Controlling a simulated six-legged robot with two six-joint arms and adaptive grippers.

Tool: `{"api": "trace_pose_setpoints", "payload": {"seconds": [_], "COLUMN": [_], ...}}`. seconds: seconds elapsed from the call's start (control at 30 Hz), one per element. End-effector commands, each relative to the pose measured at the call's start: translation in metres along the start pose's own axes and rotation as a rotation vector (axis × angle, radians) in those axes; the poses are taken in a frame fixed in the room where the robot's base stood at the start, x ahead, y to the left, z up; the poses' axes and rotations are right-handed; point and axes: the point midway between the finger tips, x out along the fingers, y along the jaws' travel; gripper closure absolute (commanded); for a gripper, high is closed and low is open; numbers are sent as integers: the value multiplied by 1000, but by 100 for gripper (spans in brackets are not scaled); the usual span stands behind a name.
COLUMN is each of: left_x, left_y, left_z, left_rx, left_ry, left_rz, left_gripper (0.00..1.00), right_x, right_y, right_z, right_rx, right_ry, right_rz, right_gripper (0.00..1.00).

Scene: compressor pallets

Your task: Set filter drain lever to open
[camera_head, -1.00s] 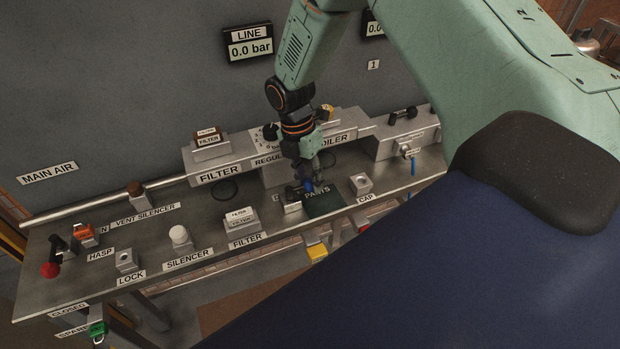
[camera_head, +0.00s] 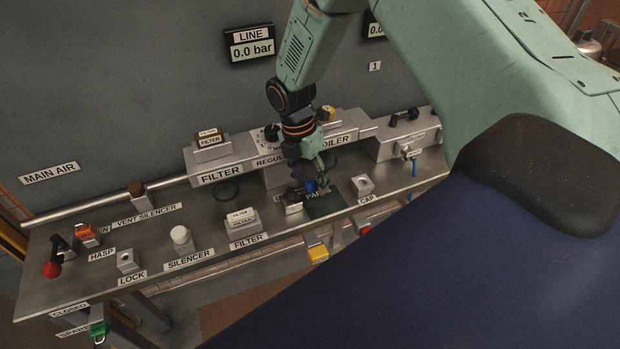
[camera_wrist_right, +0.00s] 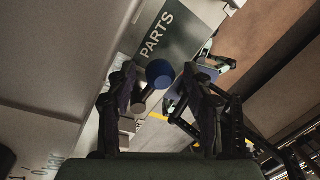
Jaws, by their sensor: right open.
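The drain lever has a blue ball knob (camera_head: 310,185) and sits by a small silver block (camera_head: 293,209) whose label is mostly hidden. In the right wrist view the blue knob (camera_wrist_right: 160,73) sits on a dark stem that slants down to the left. My right gripper (camera_head: 313,176) is over the lever, its fingers spread. In the right wrist view the open fingers (camera_wrist_right: 160,90) stand on either side of the knob and stem, with a gap at the right finger. I cannot tell whether the left finger touches the stem.
The dark PARTS mat (camera_head: 325,207) lies right beside the lever. A CAP block (camera_head: 362,186) stands further right. The FILTER block (camera_head: 241,220) and the white SILENCER piece (camera_head: 181,238) stand to the left. The FILTER housing (camera_head: 221,168) rises behind.

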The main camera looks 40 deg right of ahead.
Motion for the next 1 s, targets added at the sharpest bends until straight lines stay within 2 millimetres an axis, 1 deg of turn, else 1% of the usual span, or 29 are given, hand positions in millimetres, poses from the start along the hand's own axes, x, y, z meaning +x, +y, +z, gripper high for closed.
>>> {"api": "trace_pose_setpoints", "payload": {"seconds": [0.13, 0.27, 0.5, 0.7, 0.83, 1.0], "left_x": [0, 0, 0, 0, 0, 0], "left_y": [0, 0, 0, 0, 0, 0], "left_z": [0, 0, 0, 0, 0, 0], "left_rx": [0, 0, 0, 0, 0, 0], "left_ry": [0, 0, 0, 0, 0, 0], "left_rz": [0, 0, 0, 0, 0, 0], "left_gripper": [67, 67, 67, 67, 67, 67], "right_x": [-3, -19, -69, -103, -115, -120], "right_y": [0, 1, 1, 1, 0, 0], "right_z": [0, 0, 0, 0, 0, 0], "right_rx": [0, 0, 0, 0, 1, 0], "right_ry": [0, -1, -2, -2, 0, 1], "right_rz": [1, 3, 4, 4, 2, 0], "right_gripper": [48, 48, 48, 48, 48, 48]}}
